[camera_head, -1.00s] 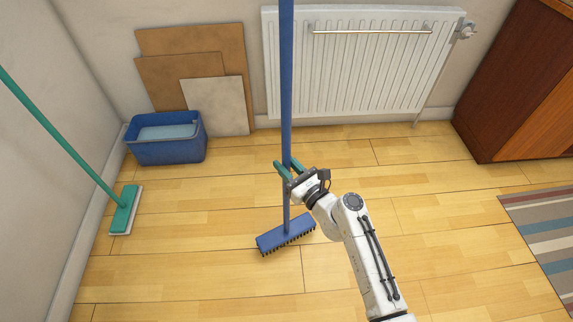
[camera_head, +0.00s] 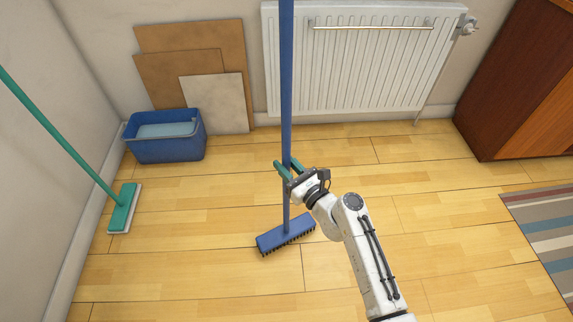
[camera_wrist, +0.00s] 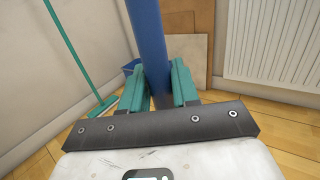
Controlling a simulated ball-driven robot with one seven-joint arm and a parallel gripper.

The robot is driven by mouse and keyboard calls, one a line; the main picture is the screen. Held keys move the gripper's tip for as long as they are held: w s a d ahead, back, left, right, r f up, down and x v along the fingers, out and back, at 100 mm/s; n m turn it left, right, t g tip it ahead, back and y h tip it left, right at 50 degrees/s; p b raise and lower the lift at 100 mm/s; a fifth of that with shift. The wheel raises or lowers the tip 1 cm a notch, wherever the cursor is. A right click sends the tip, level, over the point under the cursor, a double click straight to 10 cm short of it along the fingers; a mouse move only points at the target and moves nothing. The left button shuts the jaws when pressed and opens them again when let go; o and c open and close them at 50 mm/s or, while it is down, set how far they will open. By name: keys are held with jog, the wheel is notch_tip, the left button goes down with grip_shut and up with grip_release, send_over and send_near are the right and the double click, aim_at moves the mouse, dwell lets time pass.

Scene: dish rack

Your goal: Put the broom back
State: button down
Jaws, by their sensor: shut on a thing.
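The broom (camera_head: 287,95) has a long blue handle and a blue head (camera_head: 285,235) with dark bristles. It stands nearly upright in the middle of the head view, its head at or just above the wooden floor; I cannot tell which. My gripper (camera_head: 287,168) has green fingers and is shut around the lower part of the handle. In the wrist view, the handle (camera_wrist: 148,45) rises between the two green fingers of my gripper (camera_wrist: 159,85). The broom's head is hidden in the wrist view.
A green mop (camera_head: 123,208) leans against the left wall. A blue bucket (camera_head: 165,150) stands near the left corner, before leaning boards (camera_head: 218,45). A white radiator (camera_head: 360,70) is on the back wall. A wooden cabinet (camera_head: 510,85) and striped rug (camera_head: 550,235) are at right. The floor between is clear.

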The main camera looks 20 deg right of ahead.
jog(key=shift+f, duration=0.15)
jog(key=c, duration=1.2)
grip_release()
jog(key=o, duration=0.4)
jog(key=shift+o, duration=0.2)
jog(key=shift+f, duration=0.15)
jog(key=c, duration=0.4)
jog(key=shift+v, duration=7.5)
